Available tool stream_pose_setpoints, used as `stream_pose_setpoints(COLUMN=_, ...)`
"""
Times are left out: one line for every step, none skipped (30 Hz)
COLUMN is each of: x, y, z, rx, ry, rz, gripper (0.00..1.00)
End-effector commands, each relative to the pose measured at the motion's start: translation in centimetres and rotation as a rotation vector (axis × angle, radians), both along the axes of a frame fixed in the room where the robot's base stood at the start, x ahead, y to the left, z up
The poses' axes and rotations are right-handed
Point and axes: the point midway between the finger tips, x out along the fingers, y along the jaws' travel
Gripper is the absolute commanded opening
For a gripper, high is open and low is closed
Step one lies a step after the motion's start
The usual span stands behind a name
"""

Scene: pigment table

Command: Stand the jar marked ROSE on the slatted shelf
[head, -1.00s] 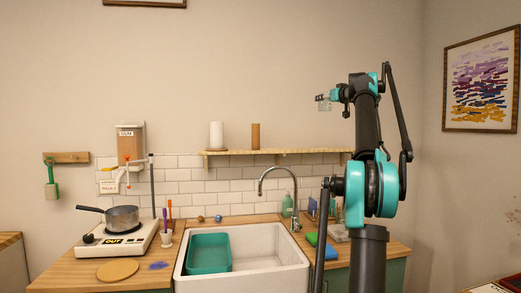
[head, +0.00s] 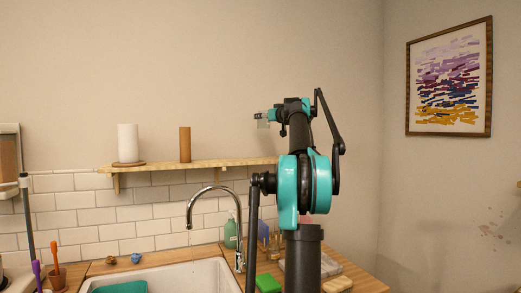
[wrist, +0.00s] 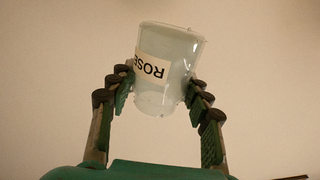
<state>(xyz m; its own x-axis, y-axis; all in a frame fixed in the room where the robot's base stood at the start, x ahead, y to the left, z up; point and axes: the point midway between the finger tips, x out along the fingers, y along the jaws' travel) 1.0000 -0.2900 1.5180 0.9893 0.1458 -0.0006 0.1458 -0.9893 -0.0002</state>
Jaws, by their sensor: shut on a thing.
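The clear jar marked ROSE (wrist: 168,78) is between my gripper's fingers (wrist: 158,92) in the wrist view. Its label reads upside down there, and the jar looks slightly tilted in that picture. My gripper (head: 263,117) is shut on the jar, which shows small and pale at the gripper's end in the head view. A wooden wall shelf (head: 215,164) runs along the wall, lower than my gripper and to its left. I cannot tell from this view whether it is slatted. No other shelf shows clearly.
A white cylinder (head: 128,143) and a brown cylinder (head: 185,145) stand on the wall shelf. Below are a curved tap (head: 190,210), a white sink (head: 205,275) and a green bottle (head: 230,233). A framed picture (head: 450,78) hangs at right.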

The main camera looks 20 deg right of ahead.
Motion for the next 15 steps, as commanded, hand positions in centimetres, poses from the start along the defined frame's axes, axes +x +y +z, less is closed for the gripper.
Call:
stream_pose_setpoints(x=0.0, y=0.0, z=-1.1, rx=0.0, ry=0.0, rz=0.0, gripper=0.13)
stream_pose_setpoints(x=0.0, y=0.0, z=-1.7, rx=0.0, ry=0.0, rz=0.0, gripper=0.13)
stream_pose_setpoints(x=0.0, y=0.0, z=-2.6, rx=0.0, ry=0.0, rz=0.0, gripper=0.13)
stream_pose_setpoints(x=-0.1, y=0.0, z=-3.2, rx=0.0, ry=0.0, rz=0.0, gripper=0.13)
stream_pose_setpoints(x=0.0, y=0.0, z=-3.9, rx=0.0, ry=0.0, rz=0.0, gripper=0.13)
stream_pose_setpoints(x=0.0, y=0.0, z=-4.8, rx=0.0, ry=0.0, rz=0.0, gripper=0.13)
stream_pose_setpoints(x=0.0, y=0.0, z=-5.5, rx=0.0, ry=0.0, rz=0.0, gripper=0.13)
stream_pose_setpoints(x=0.0, y=0.0, z=-6.2, rx=0.0, ry=0.0, rz=0.0, gripper=0.13)
stream_pose_setpoints(x=0.0, y=0.0, z=-7.0, rx=0.0, ry=0.0, rz=0.0, gripper=0.13)
stream_pose_setpoints(x=0.0, y=0.0, z=-7.6, rx=0.0, ry=0.0, rz=0.0, gripper=0.13)
stream_pose_setpoints(x=0.0, y=0.0, z=-8.1, rx=0.0, ry=0.0, rz=0.0, gripper=0.13)
stream_pose_setpoints(x=0.0, y=0.0, z=-8.7, rx=0.0, ry=0.0, rz=0.0, gripper=0.13)
stream_pose_setpoints(x=0.0, y=0.0, z=-9.1, rx=0.0, ry=0.0, rz=0.0, gripper=0.13)
stream_pose_setpoints(x=0.0, y=0.0, z=-9.4, rx=0.0, ry=0.0, rz=0.0, gripper=0.13)
stream_pose_setpoints(x=0.0, y=0.0, z=-9.8, rx=0.0, ry=0.0, rz=0.0, gripper=0.13)
